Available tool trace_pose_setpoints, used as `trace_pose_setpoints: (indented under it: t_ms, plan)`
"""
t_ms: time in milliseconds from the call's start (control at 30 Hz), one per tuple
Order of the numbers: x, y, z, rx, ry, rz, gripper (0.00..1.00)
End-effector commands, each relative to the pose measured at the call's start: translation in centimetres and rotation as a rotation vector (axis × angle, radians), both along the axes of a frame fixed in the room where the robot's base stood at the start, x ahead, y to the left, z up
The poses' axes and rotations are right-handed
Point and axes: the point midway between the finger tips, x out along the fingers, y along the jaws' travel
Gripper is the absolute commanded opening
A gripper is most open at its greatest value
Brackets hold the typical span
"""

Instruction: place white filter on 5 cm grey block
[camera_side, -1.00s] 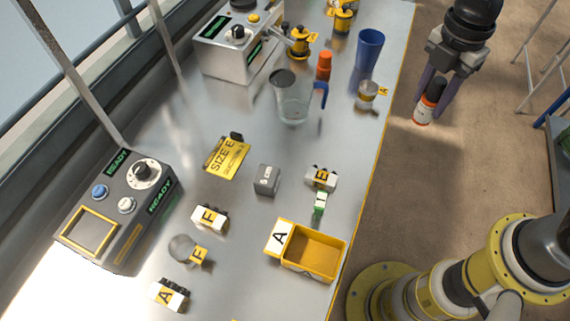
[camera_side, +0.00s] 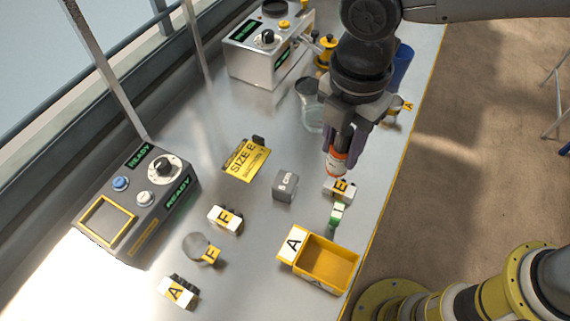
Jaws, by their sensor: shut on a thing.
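The 5 cm grey block (camera_side: 285,186) stands on the metal bench, with small lettering on one side and nothing on top. My gripper (camera_side: 343,148) is above the bench, to the right of and higher in the picture than the block. It is shut on a white cylinder with orange bands (camera_side: 336,164), which I take to be the white filter. The cylinder hangs roughly upright, apart from the block; its upper part is hidden between the fingers.
A white block marked E (camera_side: 340,187) is just below the held cylinder in the picture. A glass beaker (camera_side: 309,105) stands behind, partly covered by my gripper.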

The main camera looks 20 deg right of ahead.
Motion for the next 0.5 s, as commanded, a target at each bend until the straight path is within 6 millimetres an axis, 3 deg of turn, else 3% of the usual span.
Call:
trace_pose_setpoints:
  t_ms: [200,500]
  plan:
    - [3.2,3.4,-2.2,-0.001,0.001,-0.001,0.0]
    - [5.7,6.0,-6.7,0.0,0.0,-0.001,0.0]
